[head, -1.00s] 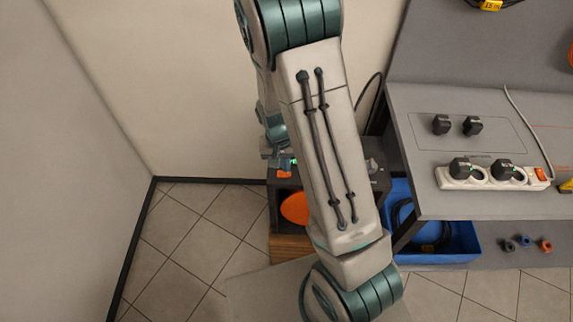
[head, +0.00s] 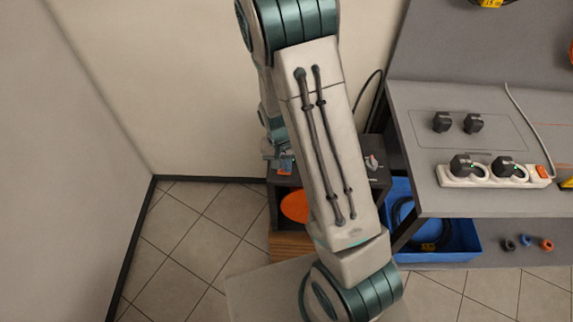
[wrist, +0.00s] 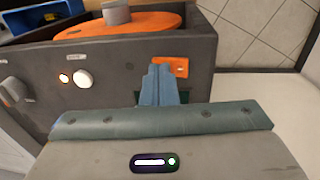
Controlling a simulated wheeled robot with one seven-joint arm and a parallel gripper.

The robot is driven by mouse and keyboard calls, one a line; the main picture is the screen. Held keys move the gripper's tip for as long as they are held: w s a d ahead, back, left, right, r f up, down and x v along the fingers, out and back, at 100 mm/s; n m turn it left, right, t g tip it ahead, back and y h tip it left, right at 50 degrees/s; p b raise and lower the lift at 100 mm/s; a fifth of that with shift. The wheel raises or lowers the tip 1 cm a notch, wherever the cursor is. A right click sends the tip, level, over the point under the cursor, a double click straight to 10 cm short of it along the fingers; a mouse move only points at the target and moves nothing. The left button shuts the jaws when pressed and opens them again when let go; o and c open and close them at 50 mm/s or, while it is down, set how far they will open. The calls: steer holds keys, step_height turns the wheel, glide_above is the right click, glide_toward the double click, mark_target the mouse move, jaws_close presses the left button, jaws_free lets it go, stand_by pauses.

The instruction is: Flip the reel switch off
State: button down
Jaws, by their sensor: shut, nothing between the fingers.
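The reel box (wrist: 110,65) is a dark grey housing with an orange reel (wrist: 130,24) in its open top. On its near face an orange switch plate (wrist: 181,66) shows just beyond my fingers. The switch lever cannot be made out, as my fingertips hide part of the plate. My gripper (wrist: 158,70) is shut and empty, its tips at or very near the plate; contact cannot be told. In the head view, my arm covers much of the reel box, and the orange reel (head: 295,206) shows to its left.
A grey bench (head: 430,200) with a white power strip (head: 495,178) stands right. A blue bin (head: 460,240) sits below it. Tiled floor is clear at left.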

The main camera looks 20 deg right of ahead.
steer(key=shift+s+a+f, duration=0.1)
steer(key=shift+s+f, duration=0.1)
steer(key=shift+f, duration=0.1)
steer(key=shift+w+a, duration=0.25)
steer(key=shift+a, duration=0.65)
steer(key=shift+d+r, duration=0.15)
steer(key=shift+r, duration=0.15)
step_height(320, 180, up, 14)
steer(key=a+p, duration=0.1)
steer(key=shift+w+a+f, duration=0.15)
steer(key=shift+w+a, duration=0.25)
